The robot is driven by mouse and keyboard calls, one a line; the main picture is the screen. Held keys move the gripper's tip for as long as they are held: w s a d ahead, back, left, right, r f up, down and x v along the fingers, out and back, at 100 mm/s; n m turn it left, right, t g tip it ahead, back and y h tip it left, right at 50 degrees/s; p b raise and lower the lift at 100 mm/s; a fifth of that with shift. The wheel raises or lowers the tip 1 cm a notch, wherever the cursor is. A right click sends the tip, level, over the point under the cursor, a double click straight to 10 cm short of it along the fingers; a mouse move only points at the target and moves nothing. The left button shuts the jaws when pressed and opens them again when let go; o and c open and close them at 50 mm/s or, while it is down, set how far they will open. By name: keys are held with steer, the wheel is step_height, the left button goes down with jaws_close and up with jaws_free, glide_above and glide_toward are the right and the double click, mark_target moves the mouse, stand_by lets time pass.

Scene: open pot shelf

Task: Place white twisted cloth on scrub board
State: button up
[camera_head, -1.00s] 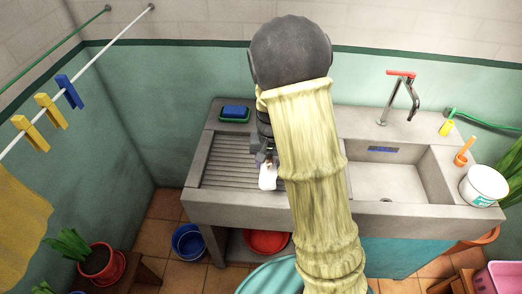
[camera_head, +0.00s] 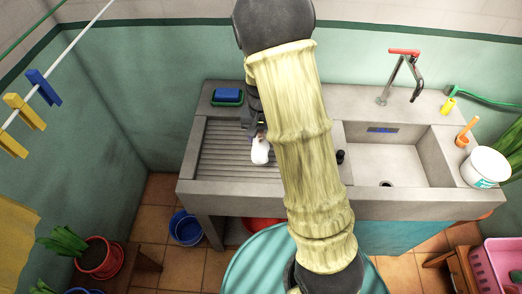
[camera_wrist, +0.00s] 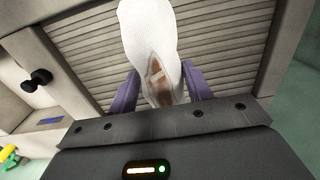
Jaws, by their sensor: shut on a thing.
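The white twisted cloth (camera_head: 260,151) hangs from my gripper (camera_head: 256,131) over the ridged scrub board (camera_head: 225,160), on the left part of the grey stone sink. In the wrist view the cloth (camera_wrist: 148,35) is between the two purple fingers of my gripper (camera_wrist: 158,92), which are shut on it. The ridges of the scrub board (camera_wrist: 235,40) show behind and around the cloth. I cannot tell whether the cloth touches the board. My arm hides the board's right part in the head view.
A blue sponge on a green dish (camera_head: 228,96) sits at the board's back left corner. The basin (camera_head: 385,165) with its tap (camera_head: 404,75) is to the right. A white tub (camera_head: 485,167) stands on the right edge.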

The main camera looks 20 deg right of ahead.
step_height(320, 180, down, 5)
steer(key=shift+w+r, duration=0.15)
steer(key=shift+f, duration=1.9)
steer(key=shift+f, duration=0.1)
steer(key=o, duration=1.1)
